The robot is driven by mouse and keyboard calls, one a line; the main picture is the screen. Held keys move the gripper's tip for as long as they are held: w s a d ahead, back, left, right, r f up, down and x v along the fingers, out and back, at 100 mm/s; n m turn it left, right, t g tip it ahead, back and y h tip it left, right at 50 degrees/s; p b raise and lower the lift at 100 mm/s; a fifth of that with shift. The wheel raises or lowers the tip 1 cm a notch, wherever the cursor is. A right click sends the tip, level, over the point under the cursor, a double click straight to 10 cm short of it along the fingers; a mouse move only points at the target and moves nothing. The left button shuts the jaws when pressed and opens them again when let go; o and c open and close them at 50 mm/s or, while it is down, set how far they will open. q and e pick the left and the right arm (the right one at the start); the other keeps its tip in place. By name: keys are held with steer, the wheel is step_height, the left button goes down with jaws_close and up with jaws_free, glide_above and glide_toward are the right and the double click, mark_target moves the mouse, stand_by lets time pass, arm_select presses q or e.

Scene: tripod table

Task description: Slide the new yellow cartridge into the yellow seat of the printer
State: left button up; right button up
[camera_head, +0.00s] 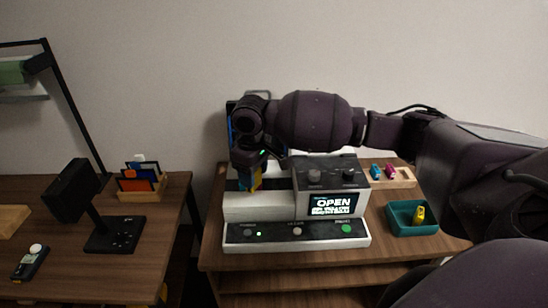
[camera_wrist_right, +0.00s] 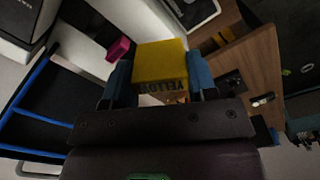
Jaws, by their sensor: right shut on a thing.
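The printer's screen (camera_head: 331,204) reads "OPEN". The yellow seat is hidden by the gripper, and I cannot tell whether the cartridge touches it. A magenta block (camera_wrist_right: 119,48) shows beside the held cartridge in the wrist view. My left gripper is not in view.
Right of the printer, a teal bin (camera_head: 398,229) holds another yellow cartridge (camera_head: 418,214). A wooden tray (camera_head: 404,178) behind it holds a cyan cartridge (camera_head: 376,170) and a magenta cartridge (camera_head: 390,171). A separate left table (camera_head: 70,268) carries a dark stand and a card holder.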

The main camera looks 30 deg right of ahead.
steer(key=shift+w+d+f+n+b, duration=0.8)
steer(key=shift+d+f+n, duration=0.25)
steer(key=shift+d, duration=0.65)
steer(key=shift+w+d+f+n+b, duration=0.7)
steer(key=shift+w+d+f+n, duration=0.35)
steer(key=shift+d, duration=0.65)
steer(key=shift+w+d+f+n+b, duration=0.85)
steer(key=shift+d+f, duration=0.25)
steer(key=shift+d, duration=0.6)
steer(key=shift+s+f, duration=0.1)
steer(key=shift+f, duration=0.25)
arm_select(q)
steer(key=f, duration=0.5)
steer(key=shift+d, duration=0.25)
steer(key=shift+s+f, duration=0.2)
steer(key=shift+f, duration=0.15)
arm_select(e)
steer(key=shift+f, duration=0.15)
